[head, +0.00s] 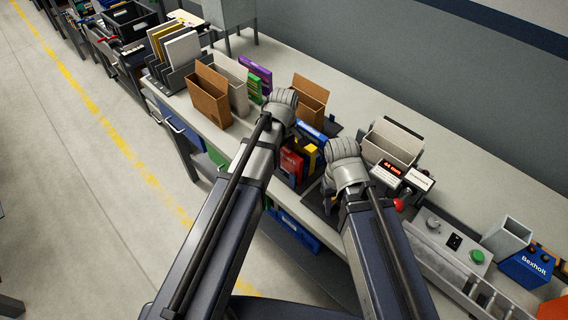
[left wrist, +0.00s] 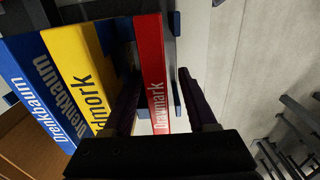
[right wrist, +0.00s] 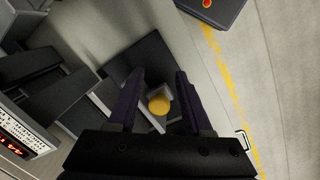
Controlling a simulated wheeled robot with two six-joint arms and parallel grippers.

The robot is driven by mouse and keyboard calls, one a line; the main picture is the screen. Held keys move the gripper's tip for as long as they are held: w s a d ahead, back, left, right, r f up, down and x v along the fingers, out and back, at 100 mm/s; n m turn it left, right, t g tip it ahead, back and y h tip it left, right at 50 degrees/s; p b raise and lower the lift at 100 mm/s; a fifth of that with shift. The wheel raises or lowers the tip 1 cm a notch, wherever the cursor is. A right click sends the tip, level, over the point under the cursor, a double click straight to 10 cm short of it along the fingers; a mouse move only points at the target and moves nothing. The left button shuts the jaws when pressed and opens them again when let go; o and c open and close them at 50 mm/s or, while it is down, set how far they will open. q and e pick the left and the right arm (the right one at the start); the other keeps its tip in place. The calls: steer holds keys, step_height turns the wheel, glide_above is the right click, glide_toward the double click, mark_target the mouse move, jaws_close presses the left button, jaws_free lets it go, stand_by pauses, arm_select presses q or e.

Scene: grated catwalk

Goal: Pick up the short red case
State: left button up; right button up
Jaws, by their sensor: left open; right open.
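The short red case (head: 291,165) stands upright at the near side of the bench, beside a yellow case (head: 307,158). It also shows in the left wrist view (left wrist: 151,62), its spine lettered in white. My left gripper (left wrist: 157,76) is open, with one finger on each side of the red case; one finger is on the side towards the yellow case. I cannot tell whether either finger touches it. In the head view my left wrist hides part of the cases. My right gripper (right wrist: 160,75) is open, with nothing held, above a grey fixture with a yellow disc (right wrist: 158,104).
Blue cases (left wrist: 32,88) stand beyond the yellow one. Brown holders (head: 209,97) and a grey holder (head: 393,142) stand on the bench. A red-digit display (head: 391,169) and a control box with a green button (head: 477,256) are at right. The floor at left is clear.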

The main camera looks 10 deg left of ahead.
arm_select(q)
steer(key=shift+c, duration=0.4)
jaws_close()
